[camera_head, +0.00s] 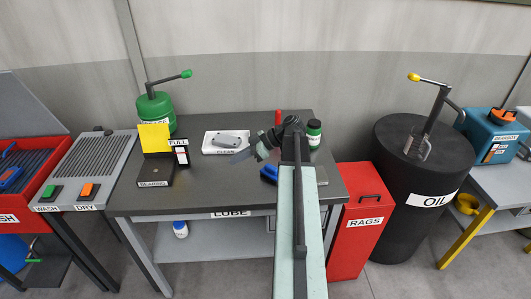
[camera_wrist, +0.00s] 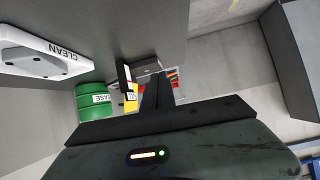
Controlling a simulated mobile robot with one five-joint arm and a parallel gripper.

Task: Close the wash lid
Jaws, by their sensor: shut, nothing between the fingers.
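The wash lid (camera_head: 25,108) is a grey panel at the far left of the head view. It stands raised behind the red wash basin (camera_head: 47,168) and is cut off by the picture edge. The basin is open, with a dark ribbed inside and a blue object lying in it. My gripper (camera_head: 240,156) is over the lube table, well to the right of the lid, pointing left. It is shut and empty, apart from the lid. In the wrist view its dark fingers (camera_wrist: 158,92) show closed together. I cannot make out the lid there.
The lube table (camera_head: 225,193) holds a green grease can (camera_head: 156,112), a yellow-and-black bearing stand (camera_head: 155,160) and a white CLEAN tray (camera_head: 213,149). A ribbed drying rack (camera_head: 98,160) lies between table and basin. A red rags bin (camera_head: 350,240) and black oil drum (camera_head: 400,190) stand right.

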